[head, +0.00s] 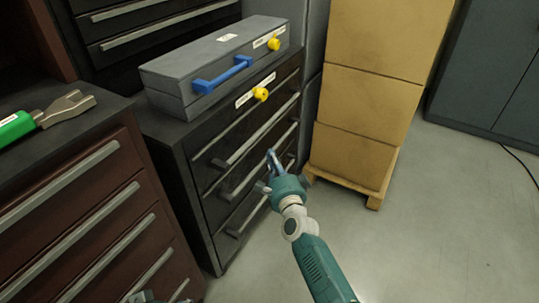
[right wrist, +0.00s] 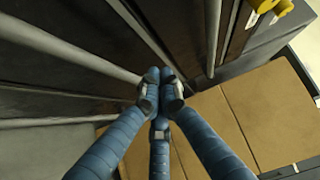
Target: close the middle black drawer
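The black drawer cabinet (head: 182,185) stands in the middle of the head view, with three drawers and grey bar handles. The middle black drawer (head: 215,196) has its handle (head: 246,179) across its front. How far it stands out is hard to tell from this angle. My right gripper (head: 271,154) is in front of the right part of the cabinet, near the middle handle. In the right wrist view its blue fingers (right wrist: 160,84) meet at the tips, with nothing seen between them. Contact with the drawer is unclear.
A grey case (head: 200,70) with a blue handle lies on the cabinet. Stacked cardboard boxes (head: 365,100) on a wooden pallet (head: 346,184) stand close at the right. A red-brown drawer cabinet (head: 75,215) is at the left.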

